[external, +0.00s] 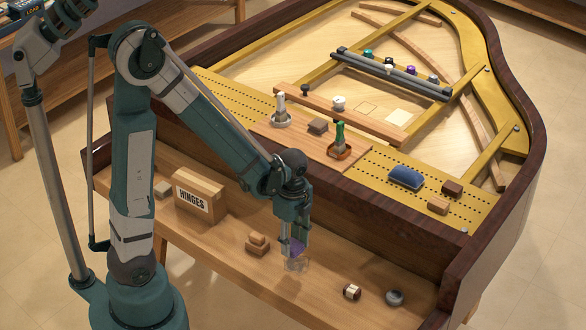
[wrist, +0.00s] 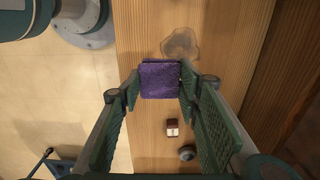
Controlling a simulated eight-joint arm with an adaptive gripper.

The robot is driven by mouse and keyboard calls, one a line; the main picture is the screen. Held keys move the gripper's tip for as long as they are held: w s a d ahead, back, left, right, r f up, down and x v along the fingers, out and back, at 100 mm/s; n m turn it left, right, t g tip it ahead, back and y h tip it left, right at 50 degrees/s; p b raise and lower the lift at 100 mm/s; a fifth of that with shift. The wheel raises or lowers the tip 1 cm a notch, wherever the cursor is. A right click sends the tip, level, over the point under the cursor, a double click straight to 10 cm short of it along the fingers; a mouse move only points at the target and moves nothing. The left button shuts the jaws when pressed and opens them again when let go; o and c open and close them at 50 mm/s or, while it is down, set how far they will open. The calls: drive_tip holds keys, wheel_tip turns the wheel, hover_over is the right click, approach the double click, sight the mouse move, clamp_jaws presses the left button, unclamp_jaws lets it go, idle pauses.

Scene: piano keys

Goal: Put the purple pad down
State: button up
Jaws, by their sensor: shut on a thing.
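The purple pad (wrist: 160,79) is a small square, held between the two fingertips of my gripper (wrist: 159,88) in the wrist view. In the external view, my gripper (external: 292,244) points down over the wooden shelf at the front of the piano, shut on the pad (external: 298,246), which is partly hidden by the fingers. A clear, irregular, glass-like patch (external: 297,264) lies on the shelf just below the pad; it also shows above the pad in the wrist view (wrist: 180,44). I cannot tell how far the pad is above the wood.
The shelf (external: 330,273) holds stacked wooden blocks (external: 257,243), a HINGES box (external: 198,194), a brown-and-white block (external: 352,291) and a grey round piece (external: 395,297). The piano's dark front wall (external: 385,258) rises behind. Bare wood lies around the clear patch.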

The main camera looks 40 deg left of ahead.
drive_tip(key=b, duration=0.2)
hover_over(293, 274)
drive_tip(key=shift+f, duration=2.95)
drive_tip(key=shift+f+b, duration=0.6)
drive_tip(key=shift+f, duration=1.5)
drive_tip(key=shift+f, duration=0.1)
drive_tip(key=o, duration=0.8)
drive_tip(key=shift+r, duration=0.25)
